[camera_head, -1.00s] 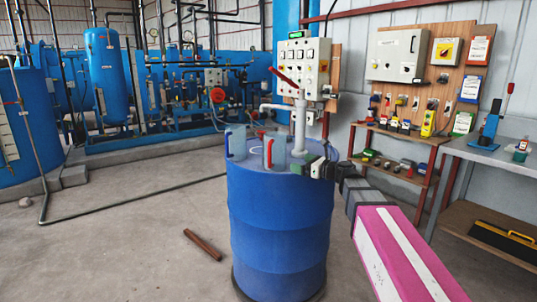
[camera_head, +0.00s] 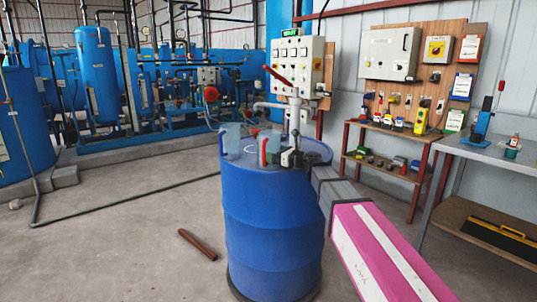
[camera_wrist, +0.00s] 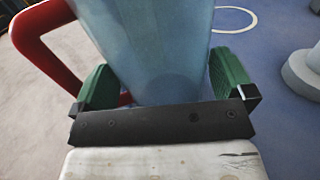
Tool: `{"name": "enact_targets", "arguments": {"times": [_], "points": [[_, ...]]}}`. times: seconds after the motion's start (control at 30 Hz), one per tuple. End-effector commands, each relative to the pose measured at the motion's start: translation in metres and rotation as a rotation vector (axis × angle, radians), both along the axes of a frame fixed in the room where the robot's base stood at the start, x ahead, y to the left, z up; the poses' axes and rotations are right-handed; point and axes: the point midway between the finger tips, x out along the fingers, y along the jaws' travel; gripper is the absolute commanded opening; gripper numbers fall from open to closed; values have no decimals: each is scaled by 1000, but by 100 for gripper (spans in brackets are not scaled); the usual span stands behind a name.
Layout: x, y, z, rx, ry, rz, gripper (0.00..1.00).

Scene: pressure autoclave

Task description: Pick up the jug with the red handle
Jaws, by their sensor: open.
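The jug with the red handle (camera_head: 271,146) stands upright on top of the blue drum (camera_head: 273,215). It is translucent pale blue, and its red handle is on the left. In the wrist view the jug (camera_wrist: 155,45) fills the middle, with the red handle (camera_wrist: 35,45) at the upper left. My gripper (camera_wrist: 165,88) is open, with a green finger on either side of the jug's lower part. In the head view my gripper (camera_head: 287,158) is at the jug's right side. A second jug (camera_head: 232,140) with a blue handle stands to the left.
A wooden shelf (camera_head: 395,138) and a grey bench (camera_head: 480,150) are at the right. A brown bar (camera_head: 197,244) lies on the floor.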

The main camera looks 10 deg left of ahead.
Motion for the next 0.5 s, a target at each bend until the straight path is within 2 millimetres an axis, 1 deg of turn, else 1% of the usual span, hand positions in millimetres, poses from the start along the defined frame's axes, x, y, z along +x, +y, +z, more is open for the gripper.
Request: {"name": "enact_targets", "arguments": {"times": [0.03, 0.07, 0.27, 0.3, 0.37, 0.4, 0.5], "points": [[3, 6, 0, 0, 0, 1, 100], [3, 7, 0, 0, 0, 0, 100], [3, 7, 0, 0, 0, 0, 100], [3, 7, 0, 0, 0, 0, 94], [3, 7, 0, 0, 0, 0, 74], [3, 7, 0, 0, 0, 0, 68], [3, 7, 0, 0, 0, 0, 68]]}}
